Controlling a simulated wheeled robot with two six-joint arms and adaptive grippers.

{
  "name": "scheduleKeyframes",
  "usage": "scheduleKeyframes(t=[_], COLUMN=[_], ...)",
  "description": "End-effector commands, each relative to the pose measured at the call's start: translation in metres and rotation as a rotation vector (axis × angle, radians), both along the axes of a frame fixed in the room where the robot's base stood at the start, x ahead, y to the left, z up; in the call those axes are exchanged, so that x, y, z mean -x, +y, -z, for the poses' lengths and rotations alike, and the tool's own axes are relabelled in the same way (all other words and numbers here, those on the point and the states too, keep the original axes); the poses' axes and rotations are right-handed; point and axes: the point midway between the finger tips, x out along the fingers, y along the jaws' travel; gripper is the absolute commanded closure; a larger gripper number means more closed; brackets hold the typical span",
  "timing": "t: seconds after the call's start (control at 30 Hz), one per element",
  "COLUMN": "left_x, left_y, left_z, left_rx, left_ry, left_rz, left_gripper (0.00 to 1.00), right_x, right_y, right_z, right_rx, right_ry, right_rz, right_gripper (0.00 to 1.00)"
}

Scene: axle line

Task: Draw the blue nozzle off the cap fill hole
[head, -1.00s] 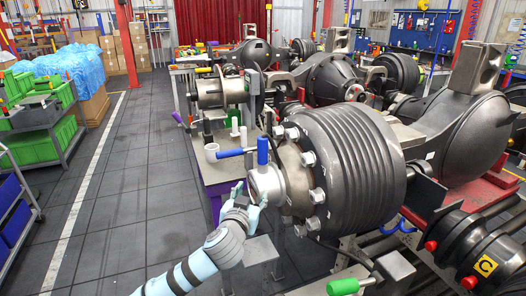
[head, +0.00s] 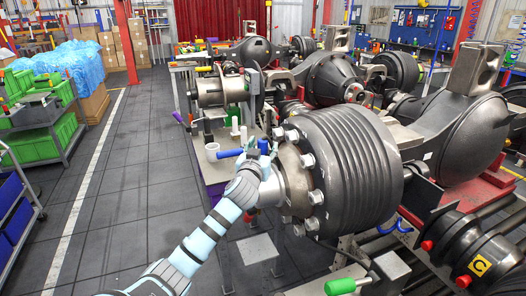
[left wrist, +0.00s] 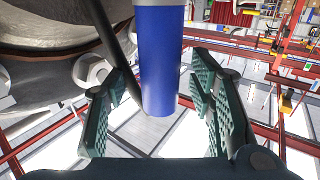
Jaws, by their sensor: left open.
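The blue nozzle (head: 263,147) stands upright at the cap (head: 271,190) on the end of the large ribbed drum, partly hidden by my left gripper (head: 259,157). In the left wrist view the blue nozzle (left wrist: 158,60) is a smooth blue cylinder between the two green-padded fingers of my left gripper (left wrist: 155,85). The fingers are open, with a visible gap on both sides of it. The fill hole is hidden. My right gripper is not in view.
The ribbed drum (head: 350,170) with its studs is close to the right of my left gripper. A bench (head: 213,172) with a blue-handled tool (head: 229,153) stands behind. The floor (head: 130,190) to the left is clear.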

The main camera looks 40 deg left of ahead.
Motion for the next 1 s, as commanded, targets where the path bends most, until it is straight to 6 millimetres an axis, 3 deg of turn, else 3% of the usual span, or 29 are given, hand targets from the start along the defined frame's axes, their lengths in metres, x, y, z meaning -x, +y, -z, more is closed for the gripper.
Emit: scheduleKeyframes(t=[0.17,0.47,0.8,1.0], left_x=[0.0,0.0,0.0,0.0], left_y=[0.0,0.0,0.0,0.0], left_z=[0.001,0.001,-0.003,-0.035], left_rx=[0.0,0.0,0.0,-0.002], left_ry=[0.0,0.0,-0.001,-0.005], left_rz=[0.0,0.0,0.0,0.001], left_gripper=[0.54,1.0,1.0,1.0], right_x=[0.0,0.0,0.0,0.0], right_y=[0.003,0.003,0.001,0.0], right_z=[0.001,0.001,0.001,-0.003], right_rx=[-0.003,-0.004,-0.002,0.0], right_ry=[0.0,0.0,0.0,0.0], right_rz=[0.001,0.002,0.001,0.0], right_gripper=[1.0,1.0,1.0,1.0])
